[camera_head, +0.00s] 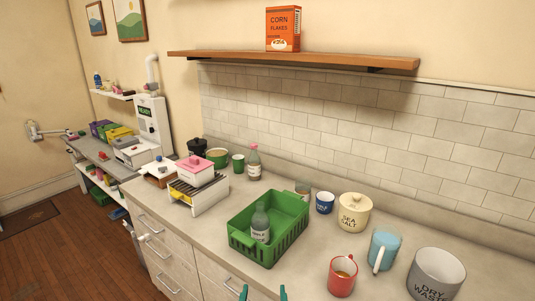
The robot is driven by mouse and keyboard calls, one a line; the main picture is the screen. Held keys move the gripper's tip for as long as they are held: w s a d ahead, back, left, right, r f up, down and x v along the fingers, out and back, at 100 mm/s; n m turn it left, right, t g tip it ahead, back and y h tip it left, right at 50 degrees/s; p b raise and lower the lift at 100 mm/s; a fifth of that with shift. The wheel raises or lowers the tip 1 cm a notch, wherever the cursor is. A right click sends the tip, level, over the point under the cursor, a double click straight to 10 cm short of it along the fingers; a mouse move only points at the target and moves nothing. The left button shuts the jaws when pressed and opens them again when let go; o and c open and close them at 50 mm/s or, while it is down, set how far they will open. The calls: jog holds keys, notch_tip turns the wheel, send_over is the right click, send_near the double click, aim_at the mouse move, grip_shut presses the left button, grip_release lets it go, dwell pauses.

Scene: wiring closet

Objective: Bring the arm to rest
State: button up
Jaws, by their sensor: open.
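My gripper (264,293) shows only as two teal fingertips at the bottom edge, set apart with nothing visible between them. It is open, in front of the green crate (243,262); whether it is over the counter's front edge is hard to tell. The rest of my arm is out of view.
The counter (330,228) holds a red mug (342,276), a blue mug (384,249), a dry waste bin (436,275), a sea salt jar (355,212) and a rack with a pink box (195,173). A wooden shelf (290,60) overhangs behind. Open floor (60,260) lies left.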

jog(key=s+f, duration=0.6)
jog(key=s, duration=0.3)
jog(key=s+f, duration=0.7)
jog(key=s, duration=0.2)
jog(key=s+r+t, duration=0.1)
jog(key=s+r, duration=0.1)
jog(key=s, duration=1.8)
jog(key=shift+s+d+t, duration=0.3)
jog(key=shift+s+d, duration=0.05)
jog(key=shift+d, duration=0.1)
jog(key=shift+r, duration=0.1)
jog(key=shift+w, duration=0.15)
jog(key=shift+d, duration=0.1)
